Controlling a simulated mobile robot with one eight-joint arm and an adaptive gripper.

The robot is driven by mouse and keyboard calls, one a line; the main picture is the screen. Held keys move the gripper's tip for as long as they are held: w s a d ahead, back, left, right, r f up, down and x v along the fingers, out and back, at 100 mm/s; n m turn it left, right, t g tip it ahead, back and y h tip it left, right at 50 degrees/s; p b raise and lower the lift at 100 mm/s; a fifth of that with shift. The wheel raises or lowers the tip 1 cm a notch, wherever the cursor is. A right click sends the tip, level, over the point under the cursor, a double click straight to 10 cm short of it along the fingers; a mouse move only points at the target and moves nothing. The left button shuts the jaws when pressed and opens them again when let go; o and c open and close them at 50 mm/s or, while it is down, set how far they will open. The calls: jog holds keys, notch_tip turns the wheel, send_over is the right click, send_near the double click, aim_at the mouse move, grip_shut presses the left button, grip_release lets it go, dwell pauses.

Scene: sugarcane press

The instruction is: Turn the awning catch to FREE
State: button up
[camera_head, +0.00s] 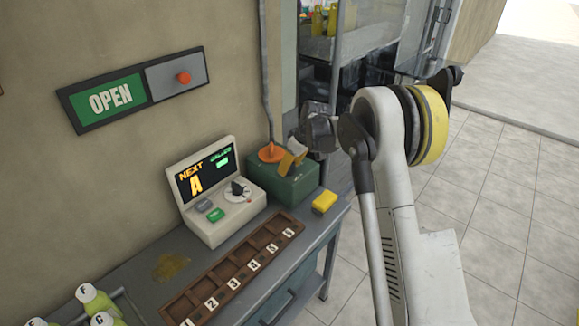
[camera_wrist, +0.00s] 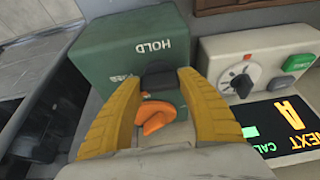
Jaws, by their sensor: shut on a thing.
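The awning catch is an orange knob (camera_head: 268,153) on a dark green box (camera_head: 284,186) at the counter's back right. In the wrist view, the orange knob (camera_wrist: 157,117) shows between the two yellow fingers of my gripper (camera_wrist: 160,80). My gripper (camera_head: 288,161) is shut on the catch at the box in the head view. The box (camera_wrist: 120,45) carries the word HOLD, upside down in the wrist view. A second small label beside the left finger is partly hidden and unreadable. I cannot tell exactly which way the catch points.
Left of the box stands a cream console (camera_head: 215,195) with a dial and a screen reading NEXT A. A brown numbered tray (camera_head: 235,270) lies in front. A yellow block (camera_head: 324,202) sits near the counter's right edge. An OPEN sign (camera_head: 110,97) hangs on the wall.

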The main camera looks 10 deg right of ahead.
jog(key=o, duration=1.2)
jog(key=shift+c, duration=0.2)
jog(key=v, duration=1.2)
jog(key=shift+a, duration=0.1)
